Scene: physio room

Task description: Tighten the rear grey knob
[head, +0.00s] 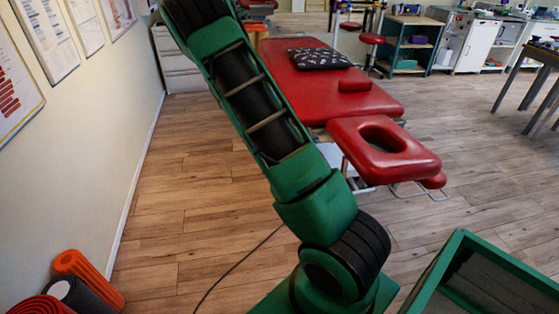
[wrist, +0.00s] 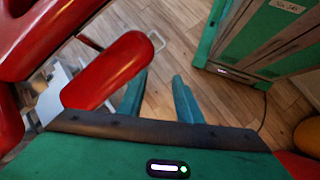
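A red padded treatment table (head: 318,90) stands in the upper middle of the head view, with a separate headrest pad (head: 412,158) with an oval hole at its near end. In the wrist view, a long red pad (wrist: 108,70) and part of a pale metal frame (wrist: 55,97) show at the left. I cannot make out a grey knob in either view. My gripper (wrist: 160,84) shows in the wrist view with its two teal fingers apart and nothing between them. It points at bare floor, right of the red pad. It is out of the head view.
Orange, black and red rolls (head: 92,272) lie by the left wall. A dark patterned cushion (head: 318,58) lies on the table. A red stool (head: 371,39) and a green shelf unit (head: 408,42) stand behind. A cable crosses the floor. Floor left of the table is clear.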

